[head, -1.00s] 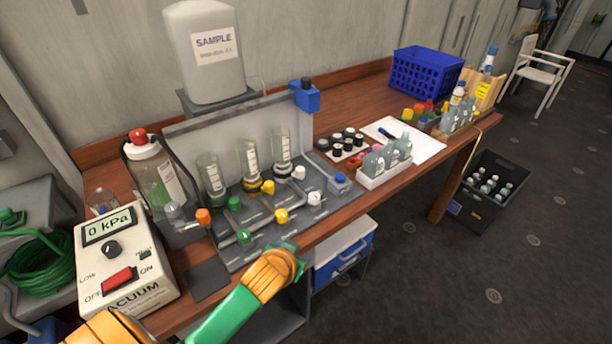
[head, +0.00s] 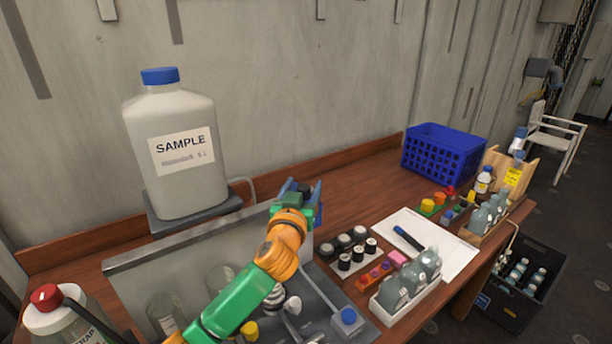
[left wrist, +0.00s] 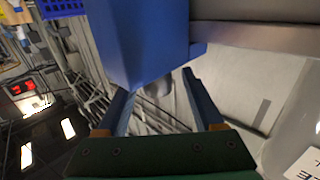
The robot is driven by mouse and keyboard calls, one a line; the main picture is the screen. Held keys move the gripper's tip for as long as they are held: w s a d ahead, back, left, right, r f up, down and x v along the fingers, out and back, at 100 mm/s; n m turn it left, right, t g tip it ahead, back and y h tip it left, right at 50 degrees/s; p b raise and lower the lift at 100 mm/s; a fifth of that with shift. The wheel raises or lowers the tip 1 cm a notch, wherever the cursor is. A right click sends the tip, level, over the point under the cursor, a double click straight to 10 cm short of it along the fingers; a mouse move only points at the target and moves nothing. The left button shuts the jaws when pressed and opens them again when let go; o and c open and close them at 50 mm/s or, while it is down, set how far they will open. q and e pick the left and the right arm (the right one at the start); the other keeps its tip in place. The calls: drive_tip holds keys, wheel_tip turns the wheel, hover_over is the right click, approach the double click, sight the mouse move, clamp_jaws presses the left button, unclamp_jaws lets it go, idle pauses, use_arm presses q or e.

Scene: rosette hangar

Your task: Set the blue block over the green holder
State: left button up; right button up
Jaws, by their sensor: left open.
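A blue block with a dark top (head: 319,212) is at the right end of the grey back panel, mostly hidden behind my left gripper in the head view. My left gripper (head: 299,187) is open there. In the left wrist view, the blue block (left wrist: 140,40) looms large, close to the tips of the open left gripper (left wrist: 158,82). I cannot tell whether it lies between the fingers. A small green holder (head: 428,212) with yellow and orange pieces is on the table near the blue crate. A smaller blue piece (head: 447,216) lies beside it. My right gripper is not in view.
A large SAMPLE jug (head: 180,185) stands left of the gripper. Black-capped vials (head: 345,245), a white rack of bottles (head: 405,290) and a paper sheet (head: 455,250) lie to the right. A blue crate (head: 440,155) stands behind. Bare table shows beside the crate.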

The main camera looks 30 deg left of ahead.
use_arm(q)
drive_tip(key=shift+w+a+f, duration=0.2)
drive_tip(key=shift+w+f, duration=0.05)
drive_tip(key=shift+w, duration=0.2)
drive_tip(key=shift+w+a+f, duration=0.2)
drive_tip(key=shift+w, duration=0.25)
drive_tip(key=shift+s+d+r, duration=0.4)
drive_tip(key=shift+s, duration=0.2)
drive_tip(key=shift+s+d+r, duration=0.35)
drive_tip(key=shift+s, duration=0.2)
drive_tip(key=c, duration=0.4)
drive_tip(key=shift+s+d+r, duration=0.1)
drive_tip(key=shift+s+r, duration=0.05)
drive_tip(key=shift+s, duration=0.2)
drive_tip(key=c, duration=0.4)
clamp_jaws()
drive_tip(key=shift+w, duration=0.1)
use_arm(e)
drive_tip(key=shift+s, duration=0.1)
